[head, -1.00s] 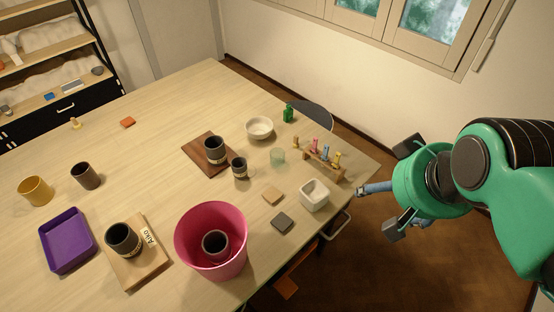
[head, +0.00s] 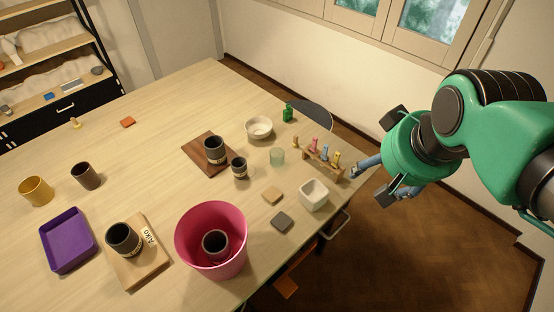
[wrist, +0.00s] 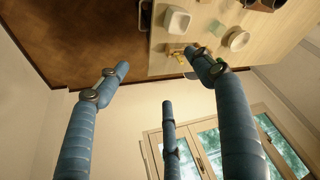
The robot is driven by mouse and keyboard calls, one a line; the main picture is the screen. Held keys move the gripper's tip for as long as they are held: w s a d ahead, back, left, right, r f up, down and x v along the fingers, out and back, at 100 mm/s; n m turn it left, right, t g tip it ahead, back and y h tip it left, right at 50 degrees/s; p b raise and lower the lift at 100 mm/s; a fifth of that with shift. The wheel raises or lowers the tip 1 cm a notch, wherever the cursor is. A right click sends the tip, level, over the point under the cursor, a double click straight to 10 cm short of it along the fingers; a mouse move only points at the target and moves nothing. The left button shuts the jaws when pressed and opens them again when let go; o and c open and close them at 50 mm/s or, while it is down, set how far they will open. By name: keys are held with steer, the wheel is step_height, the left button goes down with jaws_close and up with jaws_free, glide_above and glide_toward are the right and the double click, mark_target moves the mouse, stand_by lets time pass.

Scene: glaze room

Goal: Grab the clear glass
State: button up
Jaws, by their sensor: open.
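The clear glass (head: 277,156) is a small, pale greenish see-through tumbler standing upright on the table, between the small dark cup and the peg rack.
A wooden rack with coloured pegs (head: 322,166) and a white square bowl (head: 314,195) stand between my gripper and the glass. A small dark cup (head: 239,168), a round white bowl (head: 259,128) and a tan tile (head: 272,195) are near the glass. A pink bucket (head: 212,243) stands in front.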

steer(key=w+a+f+n+g+p, duration=0.15)
steer(key=w+a, duration=0.25)
steer(key=w, duration=0.6)
steer(key=w+a+f+n+g, duration=0.15)
steer(key=w+a, duration=0.35)
steer(key=w, duration=0.5)
steer(key=w+a+f+n+g+p, duration=0.1)
steer(key=w+a+f, duration=0.5)
steer(key=f, duration=0.3)
steer(key=w+a+f+n+g+p, duration=0.1)
steer(key=w+a+f, duration=0.5)
steer(key=w+f, duration=0.3)
steer(key=shift+a, duration=0.25)
steer(key=shift+w, duration=0.1)
steer(key=shift+f+b, duration=0.4)
steer(key=shift+f, duration=3.9)
